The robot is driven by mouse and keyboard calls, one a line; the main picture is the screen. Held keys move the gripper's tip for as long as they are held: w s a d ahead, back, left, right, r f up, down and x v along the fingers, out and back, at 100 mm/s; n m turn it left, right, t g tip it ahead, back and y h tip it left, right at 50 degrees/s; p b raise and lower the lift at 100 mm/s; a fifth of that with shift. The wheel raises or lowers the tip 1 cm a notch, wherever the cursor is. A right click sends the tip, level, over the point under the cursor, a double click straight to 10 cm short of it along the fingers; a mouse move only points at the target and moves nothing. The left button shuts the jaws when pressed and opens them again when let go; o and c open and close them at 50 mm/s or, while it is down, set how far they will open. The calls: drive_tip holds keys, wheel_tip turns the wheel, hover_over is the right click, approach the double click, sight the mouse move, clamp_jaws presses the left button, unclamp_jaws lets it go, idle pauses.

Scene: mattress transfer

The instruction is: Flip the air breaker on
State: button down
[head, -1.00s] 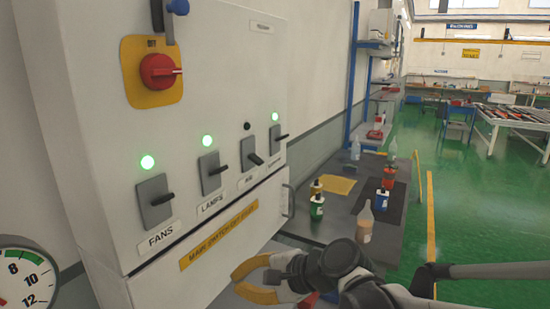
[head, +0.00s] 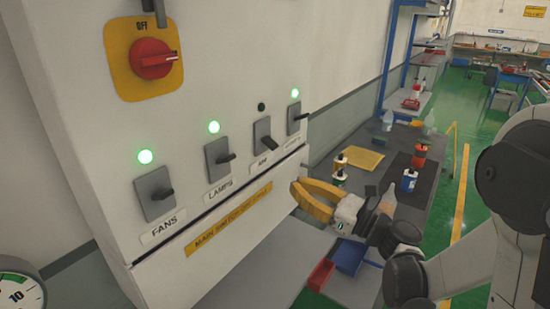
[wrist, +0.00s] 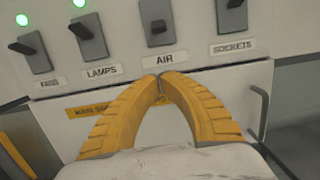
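The air breaker (head: 263,132) is a grey switch with a black lever on the white panel, third in the row. Its lamp (head: 261,107) is dark and its lever points downward. In the wrist view the air breaker (wrist: 155,16) is near the top centre, with its AIR label below it. My gripper (head: 294,187) has yellow curved fingers and is below and to the right of the air breaker in the head view. In the wrist view its fingertips (wrist: 160,78) meet just under the AIR label. It is empty, and no contact with the lever shows.
The fans (head: 154,194), lamps (head: 219,160) and sockets (head: 294,117) breakers have lit green lamps. A red rotary switch (head: 152,59) is above. A cabinet handle (wrist: 258,110) is right of my fingers. A bench with bottles (head: 340,165) stands to the right.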

sight(259, 165)
drive_tip(key=x, duration=0.9)
drive_tip(key=shift+w+a, duration=0.15)
drive_tip(key=shift+a, duration=0.05)
drive_tip(key=r, duration=0.2)
drive_tip(key=d+r, duration=0.1)
drive_tip(key=shift+s+r, duration=0.3)
drive_tip(key=shift+s, duration=0.05)
drive_tip(key=shift+d, duration=0.1)
drive_tip(key=shift+r+p, duration=0.15)
drive_tip(key=shift+p, duration=0.25)
drive_tip(key=shift+s+d+r+g+h+p, duration=0.1)
drive_tip(key=shift+s+g+h+p, duration=0.05)
drive_tip(key=shift+g+h+p, duration=0.2)
